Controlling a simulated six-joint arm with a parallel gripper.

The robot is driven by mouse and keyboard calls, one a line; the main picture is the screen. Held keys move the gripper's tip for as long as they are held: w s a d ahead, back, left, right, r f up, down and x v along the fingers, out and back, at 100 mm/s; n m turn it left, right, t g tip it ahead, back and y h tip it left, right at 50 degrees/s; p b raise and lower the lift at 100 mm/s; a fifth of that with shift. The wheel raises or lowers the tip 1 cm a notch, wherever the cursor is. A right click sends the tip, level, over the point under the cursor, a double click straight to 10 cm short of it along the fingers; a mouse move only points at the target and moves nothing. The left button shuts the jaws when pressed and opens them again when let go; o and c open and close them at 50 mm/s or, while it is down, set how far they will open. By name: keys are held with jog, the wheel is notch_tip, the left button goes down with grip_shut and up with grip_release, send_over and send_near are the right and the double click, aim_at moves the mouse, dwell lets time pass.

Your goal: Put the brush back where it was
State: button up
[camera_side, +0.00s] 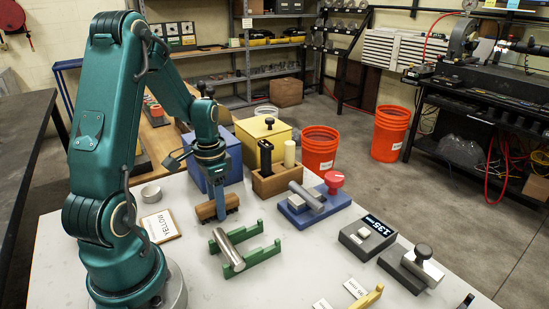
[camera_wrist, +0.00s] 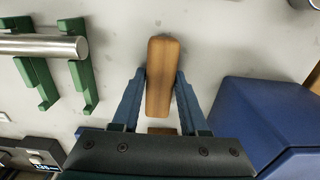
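The brush (camera_side: 208,211) is a brown wooden block-like piece low over the white table, left of the green rack. My gripper (camera_side: 219,207) points down at it, with a blue finger across its near side. In the wrist view the brush (camera_wrist: 161,75) lies lengthwise between the two blue fingers of my gripper (camera_wrist: 161,78), which press close on both sides. Whether its underside touches the table cannot be told. Bristles are not visible.
A green rack (camera_side: 262,257) with a metal cylinder (camera_side: 236,237) stands to the right. Behind are a wooden holder (camera_side: 275,184), a blue bin (camera_side: 232,160), a yellow bin (camera_side: 262,131) and a blue fixture (camera_side: 325,210).

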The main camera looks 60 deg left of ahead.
jog(key=shift+o, duration=1.2)
jog(key=shift+r, duration=0.15)
notch_tip(320, 180, up, 11)
jog(key=s+d+r+t, duration=0.2)
jog(key=d, duration=0.7)
jog(key=s+d+r+t, duration=0.1)
jog(key=s+d+t, duration=0.1)
jog(key=d, duration=0.7)
jog(key=shift+r+t, duration=0.35)
jog(key=shift+t, duration=0.45)
